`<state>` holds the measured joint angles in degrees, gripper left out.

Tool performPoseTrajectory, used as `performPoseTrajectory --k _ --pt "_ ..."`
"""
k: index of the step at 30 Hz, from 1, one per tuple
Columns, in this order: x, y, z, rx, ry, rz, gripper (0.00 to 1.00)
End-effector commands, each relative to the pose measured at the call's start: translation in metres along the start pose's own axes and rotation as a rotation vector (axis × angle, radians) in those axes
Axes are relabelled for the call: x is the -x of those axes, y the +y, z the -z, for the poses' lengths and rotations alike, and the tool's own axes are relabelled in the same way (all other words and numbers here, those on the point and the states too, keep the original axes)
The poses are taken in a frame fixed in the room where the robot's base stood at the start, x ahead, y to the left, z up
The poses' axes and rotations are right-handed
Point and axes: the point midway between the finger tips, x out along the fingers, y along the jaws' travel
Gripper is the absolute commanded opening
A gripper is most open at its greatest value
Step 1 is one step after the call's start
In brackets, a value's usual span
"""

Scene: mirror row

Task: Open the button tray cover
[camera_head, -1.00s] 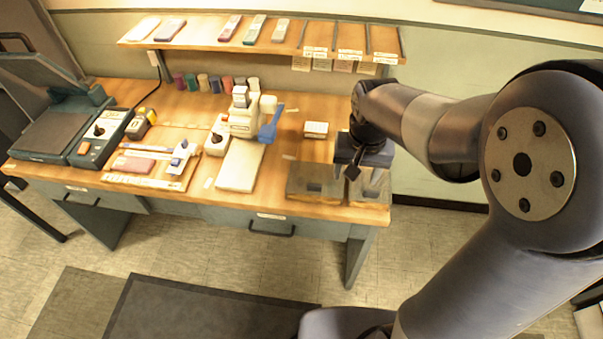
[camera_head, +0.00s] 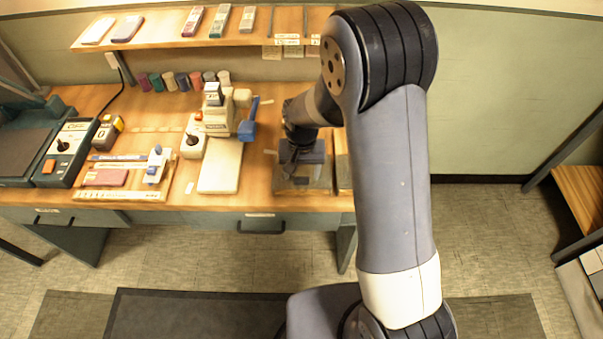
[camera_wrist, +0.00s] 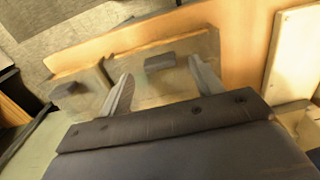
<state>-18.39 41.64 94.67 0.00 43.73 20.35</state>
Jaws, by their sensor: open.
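Two low, see-through trays or covers with dark block handles sit at the right end of the wooden bench. In the wrist view, the larger cover (camera_wrist: 150,88) has its dark handle (camera_wrist: 172,61) between and just beyond my open fingertips. The smaller cover (camera_wrist: 88,98) with its handle (camera_wrist: 66,90) lies to the left. I cannot tell which is the button tray. My gripper (camera_wrist: 158,82) is open and empty, pointing at the larger cover. In the head view, my gripper (camera_head: 300,180) is over the larger cover (camera_head: 322,184) and hides much of it. Both covers look shut.
A white pad (camera_head: 221,167) and a press with a blue lever (camera_head: 249,120) stand left of the covers. A shelf (camera_head: 200,42) runs above the bench. A drawer handle (camera_head: 261,228) is on the bench front.

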Motion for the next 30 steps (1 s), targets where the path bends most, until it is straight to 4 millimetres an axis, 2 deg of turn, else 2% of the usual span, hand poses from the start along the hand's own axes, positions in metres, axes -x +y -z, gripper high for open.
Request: performPoseTrajectory --k 3,7,18,30 --pt "-0.014 0.000 0.000 0.000 -0.003 -0.001 0.62" --pt "-0.024 0.000 0.000 0.000 -0.002 -0.001 0.62" --pt "-0.028 0.000 0.000 0.000 0.001 0.000 0.62" --pt "-0.027 0.000 0.000 0.000 0.001 0.000 0.29"
